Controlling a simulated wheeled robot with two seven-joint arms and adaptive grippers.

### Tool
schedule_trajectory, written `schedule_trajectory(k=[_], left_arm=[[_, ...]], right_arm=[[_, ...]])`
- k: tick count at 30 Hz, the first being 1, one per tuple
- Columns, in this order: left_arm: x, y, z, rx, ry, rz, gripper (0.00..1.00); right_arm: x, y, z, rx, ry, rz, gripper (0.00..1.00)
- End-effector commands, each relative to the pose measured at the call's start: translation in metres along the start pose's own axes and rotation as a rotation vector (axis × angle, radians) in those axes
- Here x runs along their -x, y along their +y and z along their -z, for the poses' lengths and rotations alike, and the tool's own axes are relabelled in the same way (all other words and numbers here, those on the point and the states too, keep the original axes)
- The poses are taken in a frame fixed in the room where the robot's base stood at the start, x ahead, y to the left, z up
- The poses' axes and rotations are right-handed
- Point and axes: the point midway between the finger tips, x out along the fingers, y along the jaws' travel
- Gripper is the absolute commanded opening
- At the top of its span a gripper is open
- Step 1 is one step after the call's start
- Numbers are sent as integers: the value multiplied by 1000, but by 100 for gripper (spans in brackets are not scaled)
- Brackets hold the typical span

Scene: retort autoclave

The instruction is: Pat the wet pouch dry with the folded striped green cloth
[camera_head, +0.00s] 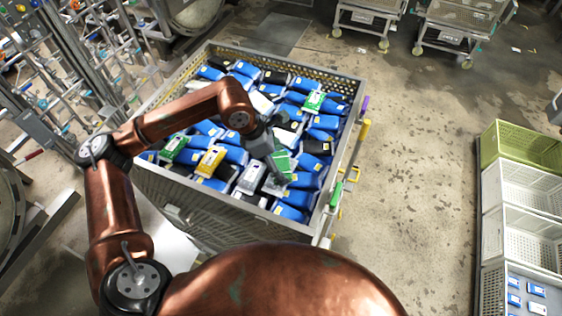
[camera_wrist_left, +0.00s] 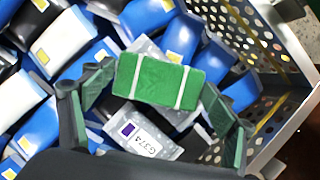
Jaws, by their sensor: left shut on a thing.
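My left gripper (camera_head: 277,160) is over the front right part of the crate, shut on the folded green cloth (camera_head: 284,164) with white stripes. In the left wrist view, the cloth (camera_wrist_left: 158,82) lies flat between the fingertips of my gripper (camera_wrist_left: 160,88). A silvery-grey pouch (camera_wrist_left: 150,139) with a white label reading G374 and a dark purple square is just below the cloth, which hides part of it. I cannot tell whether the cloth touches it. The pouch also shows in the head view (camera_head: 275,188). My right gripper is not in view.
The perforated metal crate (camera_head: 344,160) is full of blue, black, white, green and yellow pouches. Its right wall stands near the gripper. Stacked plastic crates (camera_head: 520,188) stand at the right. Metal carts (camera_head: 450,32) stand at the back. The concrete floor between is clear.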

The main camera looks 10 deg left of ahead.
Motion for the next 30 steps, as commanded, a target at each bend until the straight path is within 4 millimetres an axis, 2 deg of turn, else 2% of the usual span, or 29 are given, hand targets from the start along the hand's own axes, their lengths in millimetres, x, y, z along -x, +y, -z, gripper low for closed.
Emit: schedule_trajectory(k=[30], left_arm=[[-3,-1,2,1,5,3,60]], right_arm=[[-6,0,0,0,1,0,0]])
